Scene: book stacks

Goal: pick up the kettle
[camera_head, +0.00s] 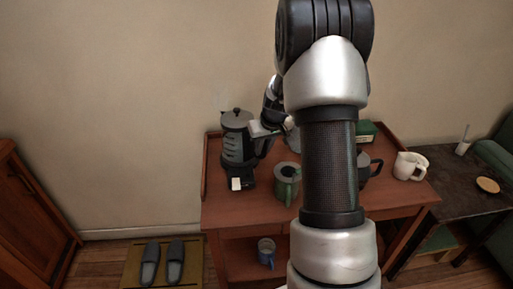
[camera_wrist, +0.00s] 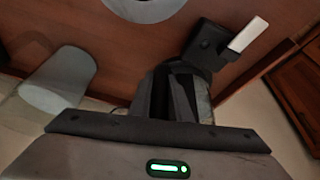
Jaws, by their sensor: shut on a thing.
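The kettle (camera_head: 236,142) is tall and dark grey with a lid, standing upright at the left end of the wooden table (camera_head: 245,211). A black part with a white tab (camera_head: 237,184) sits at its foot; it also shows in the wrist view (camera_wrist: 205,45). My gripper (camera_head: 264,132) reaches in from the right at the kettle's handle side and is shut on the kettle. In the wrist view my dark fingers (camera_wrist: 174,95) are close together, and what lies between them is mostly hidden. I cannot tell whether the kettle is lifted.
A green mug (camera_head: 287,184) stands right of the kettle. A dark pot (camera_head: 364,173), a green box (camera_head: 366,131) and a white jug (camera_head: 408,166) stand further right. A blue mug (camera_head: 266,251) is on the lower shelf. My arm hides the table's middle.

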